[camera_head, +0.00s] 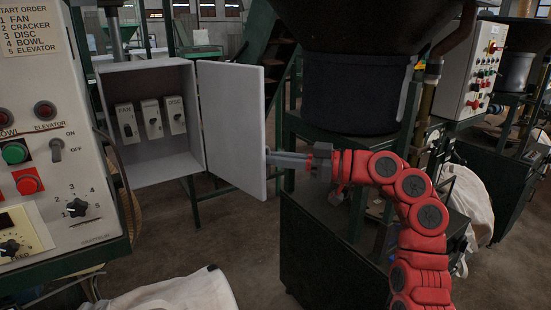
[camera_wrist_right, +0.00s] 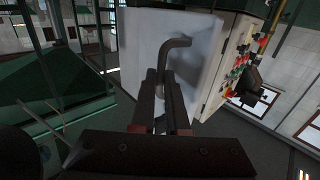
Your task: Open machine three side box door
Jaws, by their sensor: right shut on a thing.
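The grey side box (camera_head: 155,80) stands open beside the control panel at the left. Its door (camera_head: 232,125) is hinged on the right and swung well out. Inside are switches labelled FAN (camera_head: 128,123) and DISC (camera_head: 175,115), with another between them. My right gripper (camera_head: 285,159) reaches the door's outer face from the right. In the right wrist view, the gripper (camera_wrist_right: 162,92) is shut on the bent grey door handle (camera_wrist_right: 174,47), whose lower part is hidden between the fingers. The door's outer face (camera_wrist_right: 137,40) lies behind it. My left gripper is not in view.
The control panel (camera_head: 62,190) with buttons and knobs fills the left edge. A dark machine drum (camera_head: 350,95) on a green frame stands right of the door. A white bag (camera_head: 165,292) lies below. Another panel (camera_head: 470,70) stands at the upper right.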

